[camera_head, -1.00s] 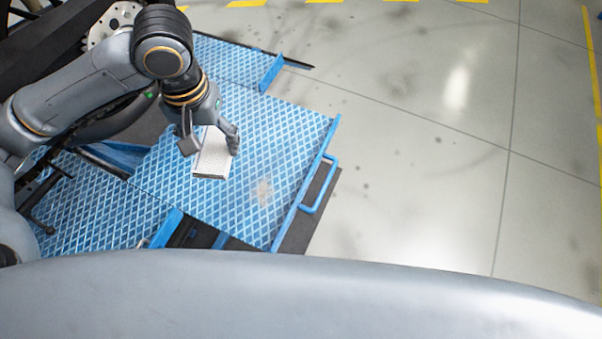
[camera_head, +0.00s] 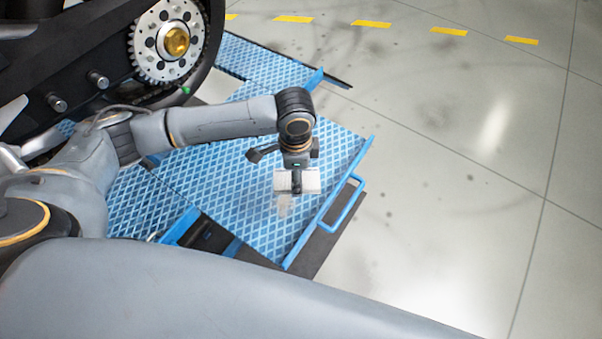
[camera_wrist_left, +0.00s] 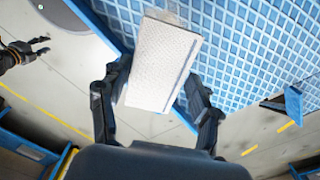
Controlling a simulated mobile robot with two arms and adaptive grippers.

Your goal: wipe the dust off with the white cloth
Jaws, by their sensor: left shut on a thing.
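The white cloth (camera_head: 310,181), a flat folded pad with a textured face, is held over the blue diamond-patterned plate (camera_head: 335,150). My left gripper (camera_head: 296,184) is shut on it. In the left wrist view the cloth (camera_wrist_left: 162,62) sits between the two fingers of my left gripper (camera_wrist_left: 158,92). A pale brownish dust patch (camera_head: 284,206) lies on the plate just below the cloth in the head view, partly hidden by it. I cannot tell whether the cloth touches the plate. My right gripper (camera_wrist_left: 30,50) shows small at the left of the wrist view, its fingers apart.
A blue handle (camera_head: 343,206) stands along the plate's right edge. A motorcycle wheel with a sprocket (camera_head: 168,42) is at the upper left. More blue plates (camera_head: 262,62) lie behind and at left. The grey floor (camera_head: 450,190) at right is clear.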

